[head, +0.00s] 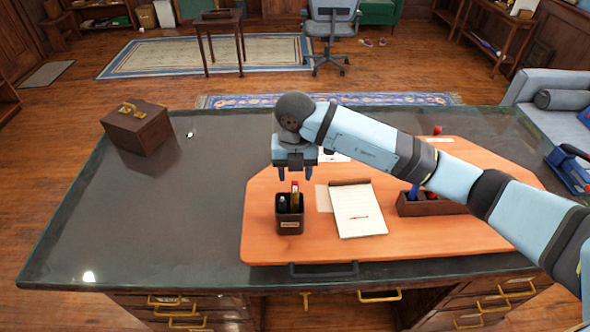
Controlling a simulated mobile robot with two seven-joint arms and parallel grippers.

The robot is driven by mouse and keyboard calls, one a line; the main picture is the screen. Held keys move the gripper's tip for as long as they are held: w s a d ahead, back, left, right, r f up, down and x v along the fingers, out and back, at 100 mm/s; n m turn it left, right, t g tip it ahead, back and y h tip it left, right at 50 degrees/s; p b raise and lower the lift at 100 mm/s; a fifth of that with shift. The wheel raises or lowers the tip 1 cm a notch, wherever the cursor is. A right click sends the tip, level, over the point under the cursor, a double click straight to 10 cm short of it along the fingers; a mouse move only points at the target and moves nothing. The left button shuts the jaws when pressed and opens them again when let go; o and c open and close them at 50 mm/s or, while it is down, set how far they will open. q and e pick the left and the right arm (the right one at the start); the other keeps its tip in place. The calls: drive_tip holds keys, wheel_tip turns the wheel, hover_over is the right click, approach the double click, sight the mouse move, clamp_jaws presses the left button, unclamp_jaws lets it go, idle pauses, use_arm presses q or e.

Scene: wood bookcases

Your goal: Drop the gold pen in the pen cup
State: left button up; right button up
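The dark pen cup (290,226) stands on the orange desk board, with a small label on its front. The gold pen (295,197) stands upright in the cup, with a red part at its top. A dark pen (282,203) is beside it in the cup. My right gripper (295,175) is just above the cup, pointing down. My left gripper is not in view.
A notepad (358,208) with a red pen lies right of the cup. A dark wooden organizer (432,206) with pens is further right, under my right arm. A brown box (137,128) sits at the desk's back left. The desk's left half is mostly clear.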

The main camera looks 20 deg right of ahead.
wheel_tip(320, 180, up, 14)
drive_tip(key=b, duration=0.1)
drive_tip(key=shift+b, duration=0.3)
drive_tip(key=shift+f, duration=0.15)
idle(0.6)
